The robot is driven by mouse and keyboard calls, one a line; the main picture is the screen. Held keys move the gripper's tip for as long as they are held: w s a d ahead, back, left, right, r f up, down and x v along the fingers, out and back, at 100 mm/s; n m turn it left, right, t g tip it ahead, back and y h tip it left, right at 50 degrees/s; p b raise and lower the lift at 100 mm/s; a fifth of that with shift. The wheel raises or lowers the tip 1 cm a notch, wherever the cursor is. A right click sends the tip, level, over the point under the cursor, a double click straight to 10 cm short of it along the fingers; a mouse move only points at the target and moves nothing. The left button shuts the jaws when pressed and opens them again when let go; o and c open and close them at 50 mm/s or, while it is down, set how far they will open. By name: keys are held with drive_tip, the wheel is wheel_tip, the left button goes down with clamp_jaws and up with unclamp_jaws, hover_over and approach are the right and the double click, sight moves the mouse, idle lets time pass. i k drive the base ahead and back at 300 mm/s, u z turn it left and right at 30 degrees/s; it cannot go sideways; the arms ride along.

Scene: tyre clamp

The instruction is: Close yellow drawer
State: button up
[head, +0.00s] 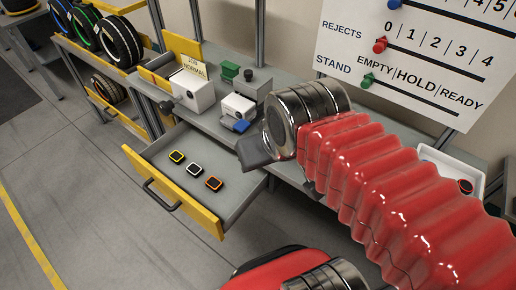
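The yellow drawer (173,192) is pulled out from under the grey workbench, at the left of centre in the head view. Its yellow front has a dark bar handle (162,195) and faces the lower left. Inside lie a yellow-rimmed, a white-rimmed and an orange-rimmed small square piece. My gripper (254,152) is at the end of my red arm, to the right of the drawer, and overlaps the drawer's right rear side in the picture. Its fingers are mostly hidden by the wrist, so I cannot tell whether they are open.
On the bench (217,122) stand a white box (192,92) with a sign, a white device (238,107) and a green block. A tyre rack (105,70) is at the left. A white tray (452,172) is at the right. The floor in front of the drawer is clear.

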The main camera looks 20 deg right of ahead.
sight(217, 212)
drive_tip(key=u, duration=0.35)
drive_tip(key=k, duration=0.85)
drive_tip(key=u, duration=0.55)
drive_tip(key=k, duration=0.5)
drive_tip(key=u, duration=0.7)
drive_tip(key=i, duration=0.95)
drive_tip(key=u, duration=0.7)
drive_tip(key=i, duration=0.7)
drive_tip(key=u, duration=0.1)
